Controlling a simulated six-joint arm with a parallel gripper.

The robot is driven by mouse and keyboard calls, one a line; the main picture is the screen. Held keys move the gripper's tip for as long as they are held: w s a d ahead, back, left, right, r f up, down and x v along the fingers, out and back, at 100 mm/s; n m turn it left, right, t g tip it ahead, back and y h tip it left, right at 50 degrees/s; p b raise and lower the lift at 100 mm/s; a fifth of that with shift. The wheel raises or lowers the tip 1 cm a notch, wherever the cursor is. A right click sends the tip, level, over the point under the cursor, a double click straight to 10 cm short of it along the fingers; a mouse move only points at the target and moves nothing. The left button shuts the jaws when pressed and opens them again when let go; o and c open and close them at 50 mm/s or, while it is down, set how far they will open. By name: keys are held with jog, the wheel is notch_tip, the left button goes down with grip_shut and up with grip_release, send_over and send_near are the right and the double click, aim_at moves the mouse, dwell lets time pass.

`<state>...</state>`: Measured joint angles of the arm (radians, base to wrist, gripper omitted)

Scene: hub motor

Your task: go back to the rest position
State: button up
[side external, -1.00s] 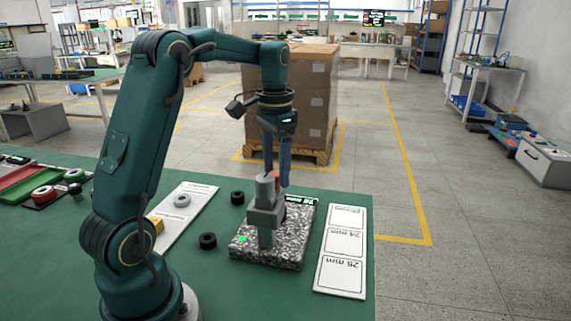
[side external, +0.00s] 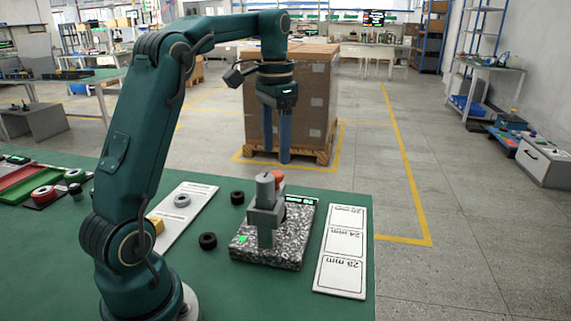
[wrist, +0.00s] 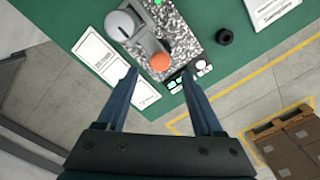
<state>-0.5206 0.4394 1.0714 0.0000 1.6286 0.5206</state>
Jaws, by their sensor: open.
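My gripper (side external: 277,160) hangs with its fingers pointing down, open and empty, above the speckled stone base (side external: 295,250). Its two blue fingers also show spread apart in the wrist view (wrist: 160,85). Below it, a grey fixture (side external: 264,222) stands on the base and holds an upright grey cylinder (side external: 265,188). An orange-red round part (side external: 278,177) sits beside the cylinder's top. In the wrist view the orange part (wrist: 161,62) lies beyond the fingertips, clear of them. Nothing touches the fingers.
A white card marked in millimetres (side external: 341,250) lies right of the base. Black rings (side external: 208,241) and a white strip with a grey ring (side external: 182,201) lie to the left. Red and green trays are at far left. A boxed pallet (side external: 315,105) stands on the floor behind.

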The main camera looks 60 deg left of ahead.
jog(key=s+d+r+m+t, duration=0.25)
jog(key=s+d+r, duration=0.25)
jog(key=d, duration=0.5)
jog(key=s+d+f+n+t, duration=0.2)
jog(key=s+d+f+t, duration=0.1)
jog(key=s+d+f, duration=0.3)
notch_tip(320, 180, down, 2)
jog(key=shift+s+f, duration=0.2)
jog(key=shift+s, duration=0.85)
jog(key=shift+n, duration=0.25)
